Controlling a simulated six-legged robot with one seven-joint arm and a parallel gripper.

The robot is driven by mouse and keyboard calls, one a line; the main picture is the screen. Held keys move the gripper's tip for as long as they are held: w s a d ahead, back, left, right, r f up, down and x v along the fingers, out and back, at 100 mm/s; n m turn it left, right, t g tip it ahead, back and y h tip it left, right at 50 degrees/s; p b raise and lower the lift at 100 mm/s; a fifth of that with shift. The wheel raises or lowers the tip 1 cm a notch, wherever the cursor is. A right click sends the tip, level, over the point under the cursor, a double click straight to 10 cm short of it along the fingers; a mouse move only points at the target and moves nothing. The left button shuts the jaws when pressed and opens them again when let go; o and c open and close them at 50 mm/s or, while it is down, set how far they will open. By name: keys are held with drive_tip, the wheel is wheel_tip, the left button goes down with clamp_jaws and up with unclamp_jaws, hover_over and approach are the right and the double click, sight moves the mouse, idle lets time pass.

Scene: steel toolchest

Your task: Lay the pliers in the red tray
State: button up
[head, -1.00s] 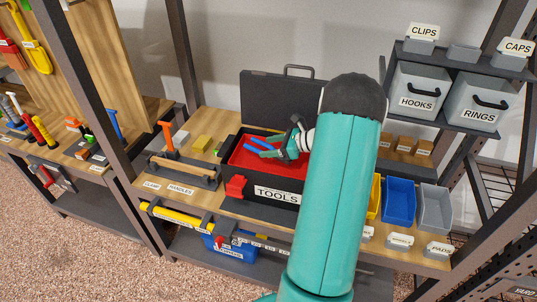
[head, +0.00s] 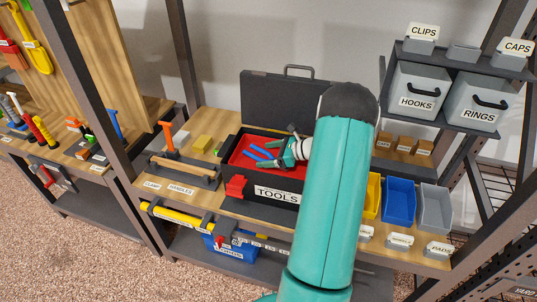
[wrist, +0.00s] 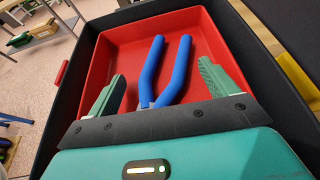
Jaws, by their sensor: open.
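The pliers with blue handles (head: 258,153) lie in the red tray (head: 238,160) of the black toolbox marked TOOLS. In the wrist view the handles (wrist: 152,68) point away from me over the tray floor (wrist: 118,52), and the head of the pliers is hidden behind my gripper's front edge. My gripper (wrist: 162,72) is open, with one green finger on each side of the pliers and visible gaps to both handles. It also shows low over the tray in the head view (head: 279,154), at the pliers' right end.
The toolbox lid (head: 275,101) stands open behind the tray. A wooden-handled carrier (head: 183,170) is to the left, and yellow, blue (head: 398,201) and grey bins are to the right. Grey drawers (head: 417,88) hang at the upper right.

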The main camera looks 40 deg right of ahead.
drive_tip(key=shift+s, duration=0.1)
drive_tip(key=v, duration=1.2)
drive_tip(key=w+a+r+n+g, duration=0.2)
drive_tip(key=a+r+n+g, duration=0.35)
drive_tip(key=a, duration=0.75)
drive_tip(key=w+a+r+n+g, duration=0.2)
drive_tip(key=a+r+n, duration=0.55)
drive_tip(key=a, duration=0.55)
drive_tip(key=s+a+r+n+h, duration=0.3)
drive_tip(key=s+a+n, duration=0.3)
drive_tip(key=a+n, duration=0.2)
drive_tip(key=s+a+r+n+t+h, duration=0.1)
drive_tip(key=s+a+r+n+h, duration=0.2)
drive_tip(key=s+a+n, duration=0.4)
drive_tip(key=a+n, duration=0.2)
drive_tip(key=a, duration=0.1)
drive_tip(key=shift+s, duration=0.2)
